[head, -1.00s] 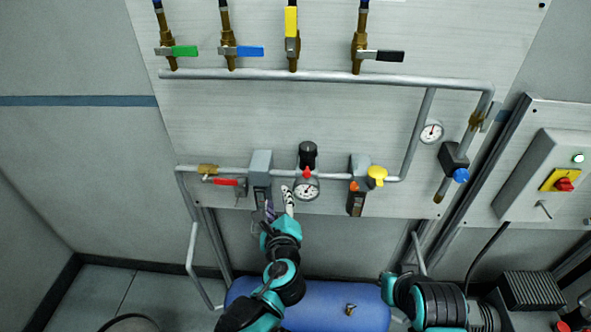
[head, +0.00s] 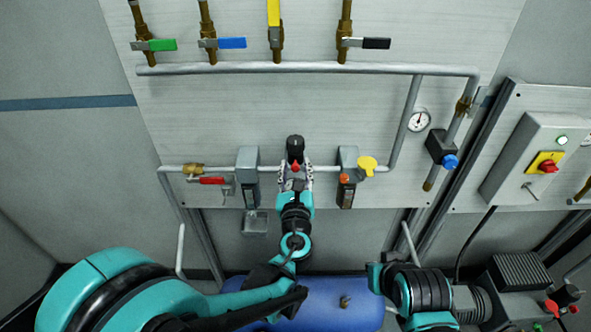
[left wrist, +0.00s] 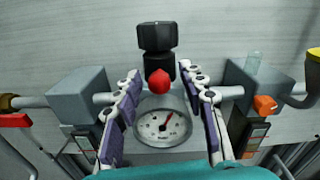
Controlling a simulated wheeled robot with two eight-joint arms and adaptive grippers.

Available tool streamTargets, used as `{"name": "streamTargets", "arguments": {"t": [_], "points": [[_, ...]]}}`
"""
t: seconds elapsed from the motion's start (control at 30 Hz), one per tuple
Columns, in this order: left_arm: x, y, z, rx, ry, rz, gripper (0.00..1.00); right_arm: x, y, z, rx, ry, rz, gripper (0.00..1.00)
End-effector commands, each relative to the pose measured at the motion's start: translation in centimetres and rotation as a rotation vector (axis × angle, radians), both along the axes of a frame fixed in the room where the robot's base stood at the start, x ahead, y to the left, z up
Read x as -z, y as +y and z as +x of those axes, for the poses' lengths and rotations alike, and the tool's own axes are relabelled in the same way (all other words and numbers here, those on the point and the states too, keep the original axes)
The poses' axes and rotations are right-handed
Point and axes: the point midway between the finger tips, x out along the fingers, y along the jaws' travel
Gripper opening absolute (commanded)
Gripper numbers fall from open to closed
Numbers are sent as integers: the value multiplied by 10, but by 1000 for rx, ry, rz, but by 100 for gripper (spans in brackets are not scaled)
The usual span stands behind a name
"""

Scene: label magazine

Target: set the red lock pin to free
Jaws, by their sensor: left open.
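The red lock pin (left wrist: 159,82) is a small round red knob on the regulator's neck, between the black adjusting knob (left wrist: 157,37) above and the round white-faced gauge (left wrist: 162,124) below. In the head view the red pin (head: 295,167) shows just under the black knob (head: 295,146). My left gripper (left wrist: 159,74) is open, with its purple-padded fingers on either side of the regulator. The red pin lies between the fingers, with gaps on both sides in the wrist view. The gauge is mostly hidden by the gripper in the head view. My right gripper is not clearly in view.
Grey blocks stand close on the left (left wrist: 78,92) and right (left wrist: 240,98) of the fingers. A red-handled valve (head: 211,180) is farther left, a yellow knob (head: 367,164) farther right. Several coloured lever valves line the top pipe (head: 300,67). A blue tank (head: 345,285) lies below.

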Motion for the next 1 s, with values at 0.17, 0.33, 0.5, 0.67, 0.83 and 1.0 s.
{"name": "streamTargets", "arguments": {"t": [0.17, 0.33, 0.5, 0.67, 0.83, 1.0], "points": [[0, 0, 0, 0, 0, -1, 41, 0, 0, 0, 0, 0, 0, 0], [0, 0, 0, -1, 0, -1, 7, 0, 0, 0, 0, 0, 0, 0], [0, 0, 0, -1, 0, -1, 0, 0, 0, 0, 0, 0, 0, 0], [0, 0, -11, 0, 0, -1, 0, 1, 0, 0, 0, 0, 0, 0], [0, 0, -21, 0, 1, -1, 0, 2, 0, 0, 0, 0, 0, 0], [0, 0, -21, 0, 1, -2, 21, 2, 0, 0, 0, 0, 0, 0]]}}
